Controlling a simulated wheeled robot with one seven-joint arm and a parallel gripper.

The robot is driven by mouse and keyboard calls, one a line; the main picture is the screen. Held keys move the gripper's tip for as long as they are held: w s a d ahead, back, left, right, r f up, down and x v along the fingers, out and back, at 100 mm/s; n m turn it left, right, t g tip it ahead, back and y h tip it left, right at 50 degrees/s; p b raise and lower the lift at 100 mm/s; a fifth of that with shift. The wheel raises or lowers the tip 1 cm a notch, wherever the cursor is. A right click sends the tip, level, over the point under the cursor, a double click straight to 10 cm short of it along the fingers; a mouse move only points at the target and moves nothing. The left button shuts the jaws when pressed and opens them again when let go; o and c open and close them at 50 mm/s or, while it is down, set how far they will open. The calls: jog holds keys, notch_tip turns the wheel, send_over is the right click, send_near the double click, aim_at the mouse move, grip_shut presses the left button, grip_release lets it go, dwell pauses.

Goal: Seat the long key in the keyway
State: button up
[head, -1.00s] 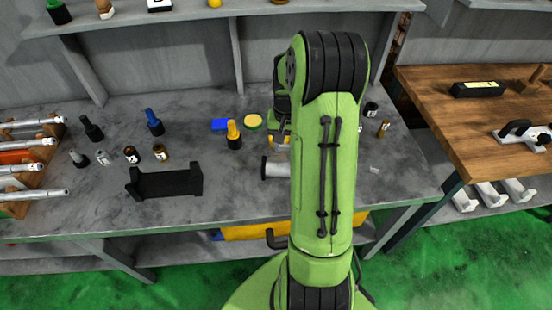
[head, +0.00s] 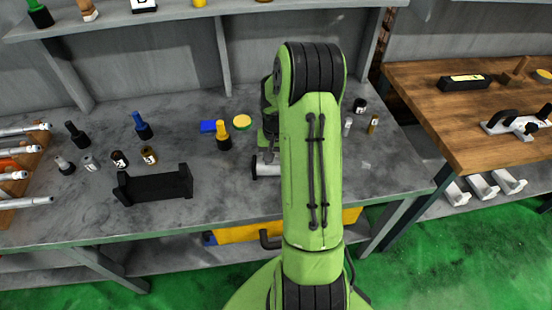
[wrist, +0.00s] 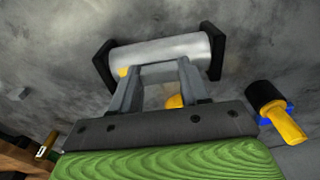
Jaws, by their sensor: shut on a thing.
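A silver cylindrical shaft (wrist: 165,52) lies between two black end supports (wrist: 104,66) in the wrist view. Its left end (head: 267,168) shows in the head view, and my arm hides the rest. My gripper (wrist: 160,72) is at the near side of the shaft, with its two grey fingers close to its surface. A short grey piece, which I take to be the long key (wrist: 160,69), shows between the fingertips against the shaft. The keyway is not visible, and I cannot tell whether the key touches it.
A black cradle (head: 154,187) stands on the grey bench left of the shaft. Yellow-topped (head: 223,134) and blue-topped (head: 142,126) bottles stand behind. The bench front is mostly clear.

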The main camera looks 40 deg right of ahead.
aim_at(276, 159)
jog(key=o, duration=1.1)
jog(key=shift+s+a+f, duration=0.2)
jog(key=shift+s+f, duration=0.25)
jog(key=shift+f, duration=0.25)
jog(key=r, duration=0.1)
jog(key=r+p, duration=0.1)
jog(key=r, duration=0.1)
jog(key=w+d+r+p, duration=0.1)
jog(key=shift+w+r, duration=0.1)
jog(key=shift+r, duration=0.15)
notch_tip(276, 159, up, 9)
jog(key=p, duration=0.2)
jog(key=s+a+r+n+t+h, duration=0.1)
jog(key=s+a+r+n+t, duration=0.2)
jog(key=a+r, duration=0.85)
jog(key=s+a+n, duration=0.2)
jog(key=s+a, duration=0.2)
jog(key=s+a+r+n+t, duration=0.1)
jog(key=s+a+n, duration=0.1)
jog(key=s+a, duration=0.2)
jog(key=s+a+n+t+y, duration=0.1)
jog(key=s+a, duration=0.3)
jog(key=shift+s+r+n, duration=0.3)
jog(key=shift+s+n, duration=0.05)
jog(key=shift+n, duration=0.05)
